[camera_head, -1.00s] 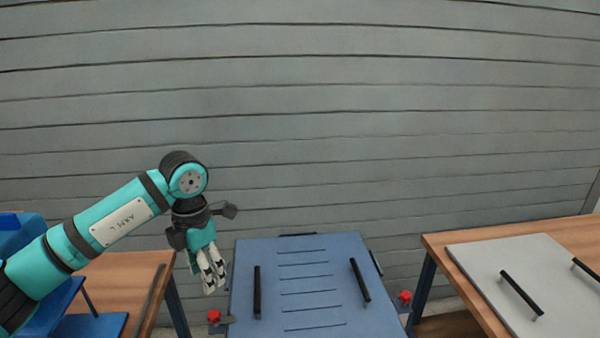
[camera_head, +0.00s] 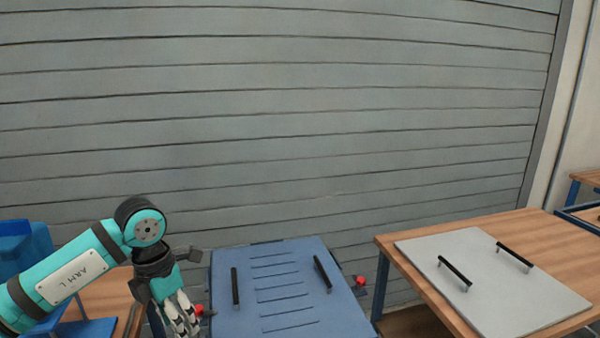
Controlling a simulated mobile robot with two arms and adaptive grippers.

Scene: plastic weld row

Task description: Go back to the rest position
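My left gripper (camera_head: 186,325) hangs from the teal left arm at the lower left of the head view. Its pale fingers point down, just left of the blue slotted panel (camera_head: 286,302). The fingers lie close together, and I cannot tell whether they are open or shut; I see no object in them. The blue panel has two black handles, and nothing grips them. My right arm and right gripper are not in view.
A wooden table (camera_head: 555,236) on the right bears a grey plate (camera_head: 420,243) with two black handles. Red knobs (camera_head: 361,281) flank the blue panel. A blue structure (camera_head: 25,240) and a wooden table stand at the left. A grey slatted wall closes the back.

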